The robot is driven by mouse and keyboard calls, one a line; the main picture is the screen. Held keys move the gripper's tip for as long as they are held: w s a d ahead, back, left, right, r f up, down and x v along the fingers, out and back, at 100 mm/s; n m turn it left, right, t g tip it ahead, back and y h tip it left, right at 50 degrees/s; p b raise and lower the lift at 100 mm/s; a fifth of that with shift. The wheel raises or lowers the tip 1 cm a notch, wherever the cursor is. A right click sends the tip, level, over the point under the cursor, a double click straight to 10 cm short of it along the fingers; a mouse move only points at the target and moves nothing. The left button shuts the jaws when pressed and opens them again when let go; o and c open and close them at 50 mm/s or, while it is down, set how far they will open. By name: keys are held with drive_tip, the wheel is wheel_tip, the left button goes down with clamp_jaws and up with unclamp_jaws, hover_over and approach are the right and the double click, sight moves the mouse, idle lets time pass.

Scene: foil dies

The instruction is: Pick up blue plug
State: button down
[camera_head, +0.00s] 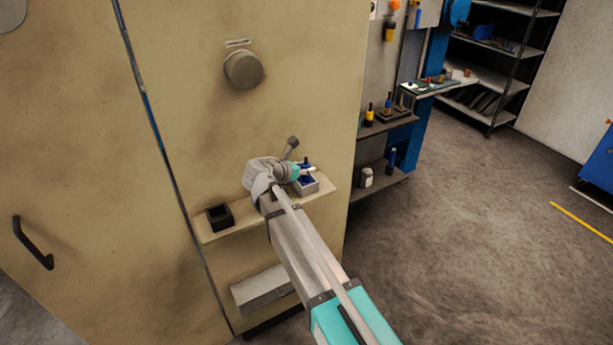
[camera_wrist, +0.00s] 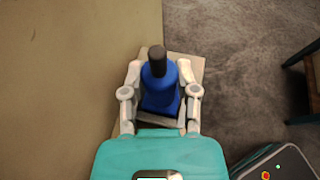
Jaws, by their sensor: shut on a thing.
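The blue plug (camera_wrist: 160,92) has a wide blue body and a dark cylindrical top. In the wrist view it stands between the two fingers of my gripper (camera_wrist: 160,72), which is shut on it from both sides. In the head view, my gripper (camera_head: 308,169) is over the right end of the cream shelf, with blue parts of the plug (camera_head: 307,179) showing around the fingers. A grey holder (camera_head: 309,188) lies right below. I cannot tell whether the plug still touches it; the fingers hide part of the plug.
The cream shelf (camera_head: 240,229) juts from a tan cabinet (camera_head: 195,120) and carries a dark open box (camera_head: 220,217) at its left. A lower ledge (camera_head: 262,288) is beneath. Side shelves (camera_head: 390,128) with small items stand behind right. Floor (camera_head: 470,240) is clear at right.

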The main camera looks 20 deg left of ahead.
drive_tip(key=shift+r+p, duration=1.3)
drive_tip(key=s+d+r+p, duration=0.4)
drive_tip(key=s+r+p, duration=0.6)
drive_tip(key=s, duration=0.3)
drive_tip(key=shift+d+r, duration=0.2)
drive_tip(key=shift+d, duration=0.2)
